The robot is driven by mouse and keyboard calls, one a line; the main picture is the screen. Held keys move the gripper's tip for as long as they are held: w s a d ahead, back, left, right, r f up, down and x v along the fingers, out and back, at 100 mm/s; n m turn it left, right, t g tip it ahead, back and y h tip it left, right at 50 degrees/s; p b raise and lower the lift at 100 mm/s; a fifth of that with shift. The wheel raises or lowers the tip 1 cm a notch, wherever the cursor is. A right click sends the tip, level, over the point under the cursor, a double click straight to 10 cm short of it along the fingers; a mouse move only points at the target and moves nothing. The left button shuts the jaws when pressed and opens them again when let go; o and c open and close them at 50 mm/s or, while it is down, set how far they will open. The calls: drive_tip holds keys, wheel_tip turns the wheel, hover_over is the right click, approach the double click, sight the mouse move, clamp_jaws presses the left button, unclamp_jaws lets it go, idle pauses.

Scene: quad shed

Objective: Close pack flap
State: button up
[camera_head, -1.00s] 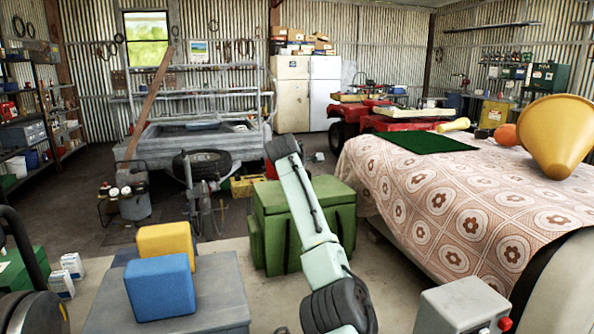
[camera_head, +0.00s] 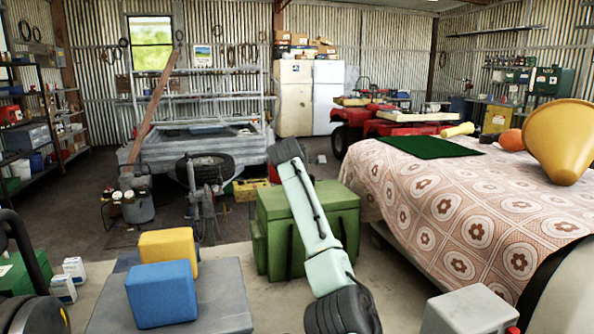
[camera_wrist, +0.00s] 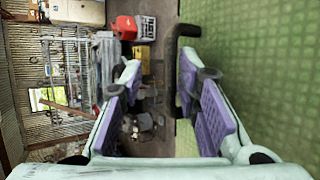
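My gripper (camera_wrist: 158,82) shows in the wrist view with its two purple-padded fingers wide apart and nothing between the pads. A large green, patterned surface (camera_wrist: 265,60) fills the right side of that view, close beside the right finger. It may be part of the pack, but no flap edge can be made out. A dark curved bar (camera_wrist: 172,50) runs along its edge near the right fingertip. I cannot tell whether they touch. In the head view I see only my arm's links, not my gripper. I cannot identify the pack there with certainty.
A green chest (camera_head: 275,235) stands behind my arm. A blue block (camera_head: 160,295) and a yellow block (camera_head: 168,245) sit on a grey surface at front left. A cloth-covered table (camera_head: 470,215) with a yellow cone (camera_head: 560,140) is on the right.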

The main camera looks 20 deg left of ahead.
drive_tip(key=v, duration=1.1)
drive_tip(key=shift+s+r, duration=0.2)
drive_tip(key=shift+d+f, duration=0.1)
